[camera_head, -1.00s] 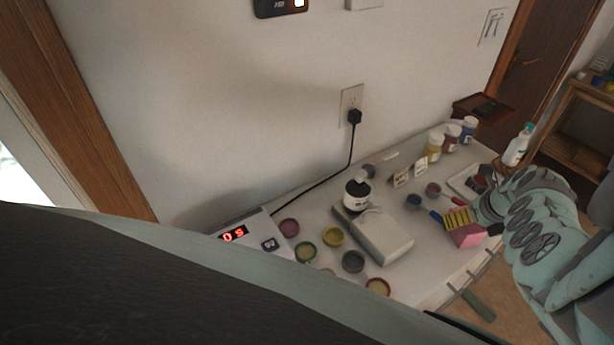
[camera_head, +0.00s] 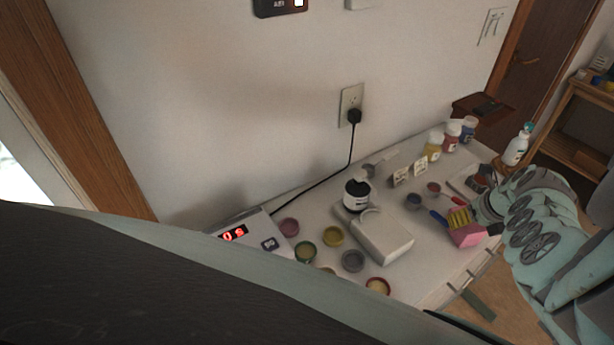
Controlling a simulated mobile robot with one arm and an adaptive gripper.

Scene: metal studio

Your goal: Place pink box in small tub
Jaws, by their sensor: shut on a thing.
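The pink box (camera_head: 467,236) is at my gripper (camera_head: 478,224), over the right front part of the table. My gripper is shut on the pink box; a yellow ridged part sits just above it and a dark part at its right. I cannot tell whether the box touches the table. Which is the small tub is unclear.
A white device (camera_head: 381,237) with a black-and-white jar (camera_head: 357,195) stands mid-table. Spoons, cards (camera_head: 401,176) and paint bottles (camera_head: 452,135) are farther right and back. A scale with a red display (camera_head: 233,233) is at the left. A cord runs to the wall outlet (camera_head: 351,103).

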